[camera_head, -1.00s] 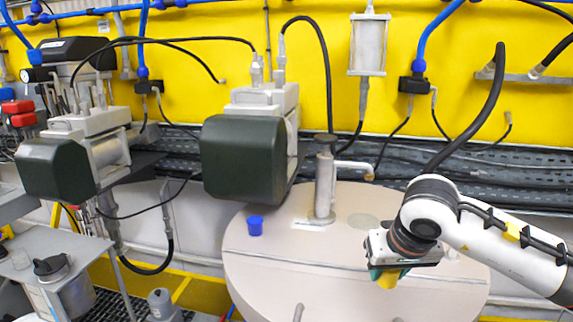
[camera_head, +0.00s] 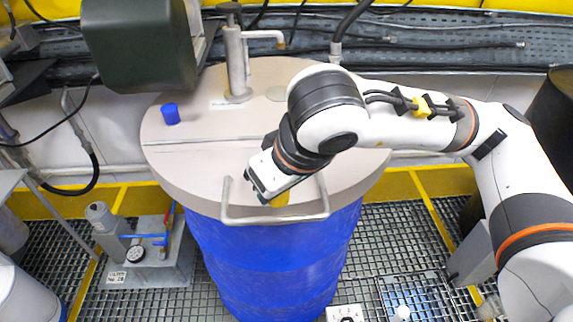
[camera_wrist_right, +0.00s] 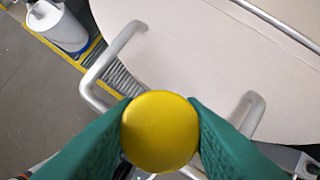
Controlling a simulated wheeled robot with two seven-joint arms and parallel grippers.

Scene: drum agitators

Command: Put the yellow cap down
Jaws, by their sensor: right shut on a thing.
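The yellow cap (camera_wrist_right: 160,132) is round and sits between the two green fingers of my right gripper (camera_wrist_right: 161,128) in the right wrist view. The gripper is shut on it. In the head view the right gripper (camera_head: 268,188) hangs over the front part of the drum's beige lid, by the metal handle. A small part of the yellow cap (camera_head: 280,197) shows below it; the rest is hidden by the gripper. I cannot tell whether the cap touches the lid. My left gripper is not in view.
A blue cap (camera_head: 171,114) stands on the lid (camera_head: 195,150) at left. A metal handle (camera_head: 275,219) crosses the lid's front edge. An upright pipe (camera_head: 237,65) rises at the back. The blue drum (camera_head: 280,260) stands on grating. The lid's left front is clear.

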